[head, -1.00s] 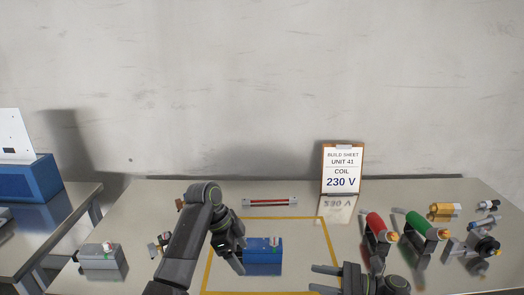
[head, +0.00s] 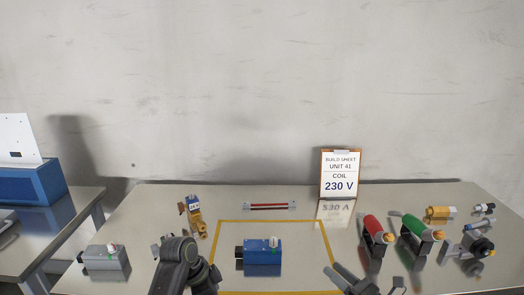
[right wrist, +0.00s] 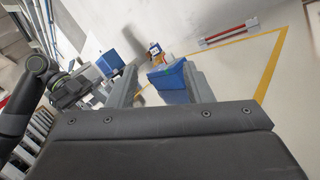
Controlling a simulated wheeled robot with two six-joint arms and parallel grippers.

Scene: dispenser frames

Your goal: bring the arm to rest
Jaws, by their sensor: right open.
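My right gripper (head: 362,273) is at the bottom edge of the head view, right of the blue unit, with its two fingers apart and nothing between them. It also shows open and empty in the right wrist view (right wrist: 160,68). My left arm (head: 180,268) is folded low at the bottom left of the taped square; its jaw state is not clear. The blue unit (head: 262,257) stands inside the yellow taped square (head: 280,221), apart from both grippers. In the right wrist view the blue unit (right wrist: 167,78) shows beyond the fingers.
A yellow labelled part (head: 195,216) stands left of the square, and a grey unit (head: 105,262) at the far left. A red bar (head: 268,206) lies behind the square. Red (head: 375,228) and green (head: 418,227) tools stand right, near the build sheet (head: 341,172), which reads 230 V.

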